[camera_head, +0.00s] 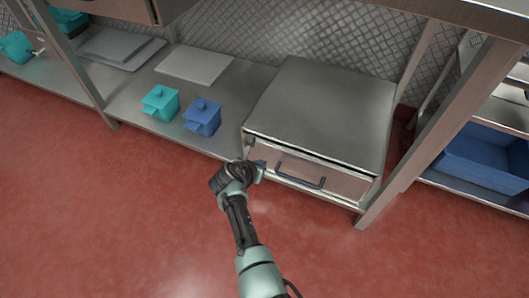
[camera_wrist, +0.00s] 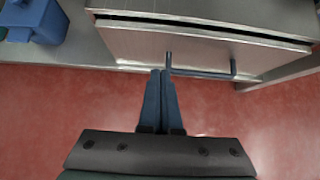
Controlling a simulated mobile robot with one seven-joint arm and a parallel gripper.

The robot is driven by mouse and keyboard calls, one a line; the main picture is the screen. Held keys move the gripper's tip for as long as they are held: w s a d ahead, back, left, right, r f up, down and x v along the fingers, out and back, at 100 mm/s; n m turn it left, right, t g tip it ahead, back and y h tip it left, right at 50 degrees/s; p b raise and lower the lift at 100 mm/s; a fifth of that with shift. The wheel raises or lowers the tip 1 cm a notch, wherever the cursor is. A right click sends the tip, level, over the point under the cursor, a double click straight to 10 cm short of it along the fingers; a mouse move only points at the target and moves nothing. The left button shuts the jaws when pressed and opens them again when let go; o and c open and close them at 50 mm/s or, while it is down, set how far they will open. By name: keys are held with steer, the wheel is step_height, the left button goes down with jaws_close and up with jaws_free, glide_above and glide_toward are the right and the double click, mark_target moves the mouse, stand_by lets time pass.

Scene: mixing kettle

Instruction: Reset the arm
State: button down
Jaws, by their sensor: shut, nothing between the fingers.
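My gripper (camera_wrist: 161,72) is shut with nothing between its fingers. In the wrist view its two dark blue fingers lie side by side, with their tips beside the left end of a drawer handle (camera_wrist: 200,73). I cannot tell whether they touch it. In the head view my gripper (camera_head: 260,164) is at the front left of a steel drawer unit (camera_head: 325,110), and the dark handle (camera_head: 300,176) is to its right. The drawer front (camera_head: 345,183) has a thin dark gap along its top edge. My arm reaches up from the bottom of the head view.
On the low steel shelf, left of the drawer unit, stand a teal lidded pot (camera_head: 160,104) and a blue lidded pot (camera_head: 203,118). Flat trays (camera_head: 195,64) lie behind them. A table leg (camera_head: 425,125) stands at right, near a blue bin (camera_head: 485,158). The red floor (camera_head: 120,210) in front is clear.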

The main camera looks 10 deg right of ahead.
steer(key=shift+p+v, duration=0.95)
steer(key=shift+v, duration=0.7)
steer(key=w+a+r+m+t+y, duration=0.1)
steer(key=w+a+r+m+t, duration=0.15)
steer(key=r, duration=0.55)
steer(key=w+a+r+m+t+y, duration=0.1)
steer(key=w+a+r+m, duration=0.15)
steer(key=r, duration=0.45)
steer(key=w+a+r+m+t+y, duration=0.1)
steer(key=w+r+m+t, duration=0.15)
steer(key=r, duration=0.55)
step_height(320, 180, up, 19)
steer(key=a+m+t+p, duration=0.2)
steer(key=m+t, duration=0.2)
steer(key=m, duration=0.4)
steer(key=s+d+r+m+t+y+p, duration=0.1)
steer(key=s+r+m+t, duration=0.3)
steer(key=s+r, duration=0.65)
steer(key=s+r+m+t+p, duration=0.1)
steer(key=s+r+m+t, duration=0.35)
steer(key=r, duration=0.85)
steer(key=s+d+r+m+t+y+p, duration=0.15)
steer(key=s+r+m, duration=0.35)
steer(key=s+r, duration=0.65)
step_height(320, 180, up, 36)
steer(key=p, duration=3.5)
steer(key=shift+w+a, duration=0.25)
steer(key=shift+a, duration=0.05)
